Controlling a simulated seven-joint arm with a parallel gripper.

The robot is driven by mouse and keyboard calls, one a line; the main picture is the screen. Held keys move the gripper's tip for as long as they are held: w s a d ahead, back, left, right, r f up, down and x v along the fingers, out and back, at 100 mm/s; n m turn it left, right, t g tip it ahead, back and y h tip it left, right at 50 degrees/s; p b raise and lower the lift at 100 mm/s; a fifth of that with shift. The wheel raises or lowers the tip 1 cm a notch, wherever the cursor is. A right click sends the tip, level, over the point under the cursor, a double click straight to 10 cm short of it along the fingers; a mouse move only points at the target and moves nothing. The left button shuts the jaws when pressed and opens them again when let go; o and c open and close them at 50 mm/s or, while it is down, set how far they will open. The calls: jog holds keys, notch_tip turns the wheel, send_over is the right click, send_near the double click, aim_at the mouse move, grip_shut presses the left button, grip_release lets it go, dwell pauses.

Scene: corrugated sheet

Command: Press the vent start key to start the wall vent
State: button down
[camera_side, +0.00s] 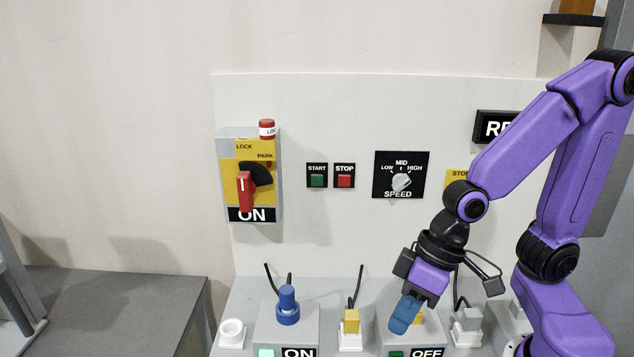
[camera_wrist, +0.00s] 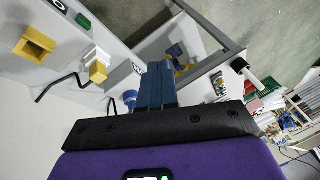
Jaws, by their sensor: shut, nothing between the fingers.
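The green START key (camera_side: 317,181) sits on a black plate on the white wall panel, in the side view. The red STOP key (camera_side: 344,181) is directly to its right. My gripper (camera_side: 402,322) has blue fingers held together with nothing between them. It points down in the side view, below and to the right of the START key and well apart from it, in front of the boxes at the panel's foot. In the wrist view the shut fingers (camera_wrist: 155,84) show at the centre. The START key is not visible there.
A yellow switch box with a red handle (camera_side: 245,191) is left of the keys, and a speed dial (camera_side: 401,182) is right. A blue plug (camera_side: 287,306) and a yellow plug (camera_side: 351,321) stand below with black cables. The panel between keys and plugs is bare.

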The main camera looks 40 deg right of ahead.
aim_at(317, 181)
jog(key=w+a+r+m+t+y, duration=0.1)
jog(key=w+a+m+t+y, duration=0.15)
jog(key=w+m+t, duration=0.85)
jog(key=w+d+r+m+t+h, duration=0.2)
jog(key=w+d+m+h, duration=0.1)
jog(key=w+m, duration=0.4)
jog(key=w+d+r+m+t+h, duration=0.2)
jog(key=w+d+m, duration=0.4)
jog(key=m, duration=0.6)
jog(key=shift+w+d+r+m+t+h, duration=0.2)
jog(key=shift+w+d+m+t+h, duration=0.15)
jog(key=shift+w+h, duration=0.25)
jog(key=shift+w, duration=0.1)
jog(key=w+d, duration=0.6)
jog(key=shift+w+d, duration=0.15)
jog(key=shift+w, duration=0.05)
dwell(0.4)
jog(key=shift+w+d, duration=0.15)
